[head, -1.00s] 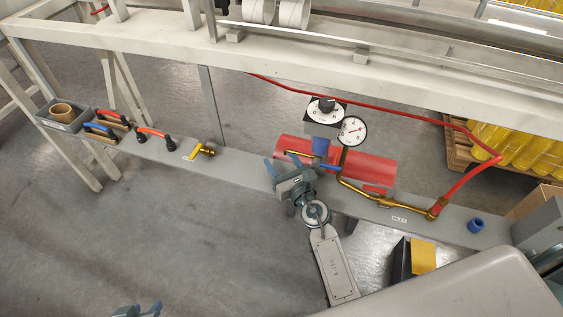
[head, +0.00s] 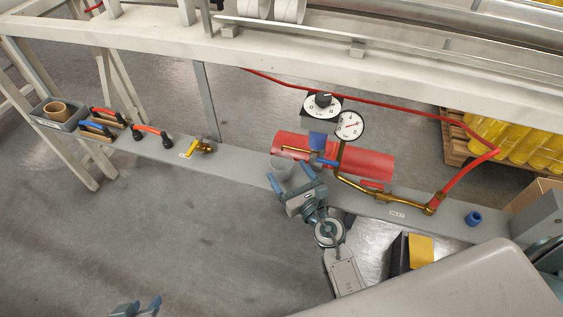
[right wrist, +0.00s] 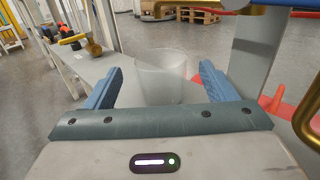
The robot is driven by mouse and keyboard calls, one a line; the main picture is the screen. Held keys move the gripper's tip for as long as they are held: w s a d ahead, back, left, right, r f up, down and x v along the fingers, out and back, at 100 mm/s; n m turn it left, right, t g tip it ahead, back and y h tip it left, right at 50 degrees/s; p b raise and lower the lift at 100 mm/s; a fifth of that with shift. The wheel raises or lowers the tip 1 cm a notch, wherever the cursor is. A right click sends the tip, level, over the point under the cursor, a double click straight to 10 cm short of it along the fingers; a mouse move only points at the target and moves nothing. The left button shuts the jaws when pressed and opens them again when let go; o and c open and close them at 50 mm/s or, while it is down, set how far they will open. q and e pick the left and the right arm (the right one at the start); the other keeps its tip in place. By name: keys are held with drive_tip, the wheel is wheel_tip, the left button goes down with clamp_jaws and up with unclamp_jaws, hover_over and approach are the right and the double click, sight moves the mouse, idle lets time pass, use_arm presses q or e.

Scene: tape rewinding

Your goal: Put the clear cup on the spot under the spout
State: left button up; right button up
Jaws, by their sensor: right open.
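The clear cup (head: 281,169) stands upright on the grey shelf, below and slightly left of the tip of the brass spout (head: 288,149). My right gripper (head: 292,178) is open on the near side of the cup. In the right wrist view the cup (right wrist: 162,72) stands just ahead of my right gripper (right wrist: 158,84), with a blue finger apart on each side. The spot under the cup cannot be made out. My left gripper (head: 144,305) is at the bottom edge, partly cut off, away from the shelf.
A red cylinder (head: 360,160), gauge (head: 349,126) and blue-handled valve stand right behind the cup. A brass pipe (head: 375,193) runs right to a red hose. A yellow-handled valve (head: 198,148) and clamps lie left. A blue ring (head: 473,218) sits at right.

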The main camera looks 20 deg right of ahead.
use_arm(q)
drive_tip(key=shift+w+d+f+t+b, duration=0.1)
drive_tip(key=shift+d+f+t+b, duration=0.2)
drive_tip(key=shift+f+t+b, duration=0.1)
use_arm(e)
drive_tip(key=shift+s+d, duration=0.25)
drive_tip(key=shift+s, duration=1.1)
drive_tip(key=shift+s+d, duration=0.25)
drive_tip(key=shift+s, duration=1.05)
drive_tip(key=shift+c, duration=0.2)
